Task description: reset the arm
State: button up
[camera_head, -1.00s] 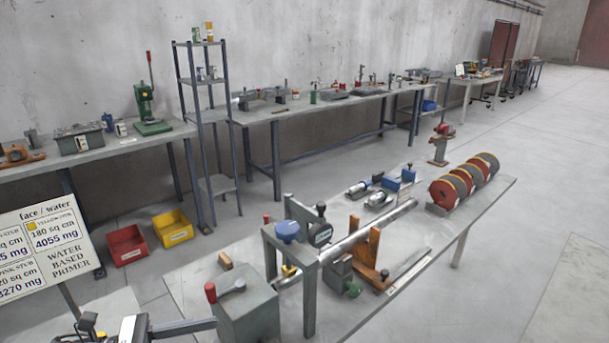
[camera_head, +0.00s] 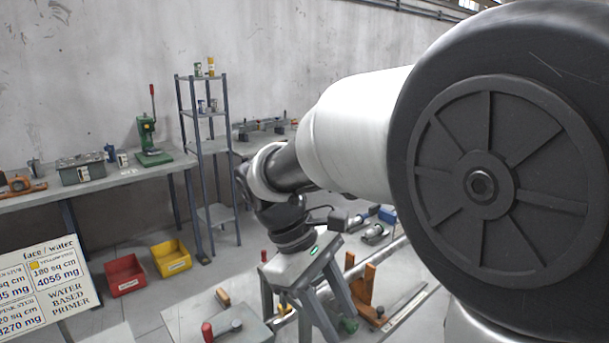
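My arm fills the right half of the head view, with a white link and a large black joint close to the camera. Its dark wrist and my gripper (camera_head: 298,250) reach down over the grey stand (camera_head: 267,295) of the bench rig. The fingers blend with the grey stand, so their opening and any contact are unclear. The stand's blue knob is hidden behind my wrist. A red-knobbed lever (camera_head: 207,331) shows at the bottom edge. An orange-brown bracket (camera_head: 369,292) stands right of the stand, and a metal bar (camera_head: 394,250) runs behind it.
A sign board (camera_head: 45,290) stands at lower left. A red bin (camera_head: 125,276) and a yellow bin (camera_head: 171,259) sit on the floor by a tall shelf rack (camera_head: 205,150). A wall bench (camera_head: 100,172) holds a green press (camera_head: 150,140). My arm hides the room's right side.

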jog(key=s+d+r+m+t+y+p, duration=0.3)
jog(key=s+d+r+m+t, duration=0.3)
jog(key=s+d+r+m, duration=0.2)
jog(key=shift+s+d+m+t+y, duration=0.45)
jog(key=shift+s+m+y, duration=0.2)
jog(key=shift+m+y, duration=0.35)
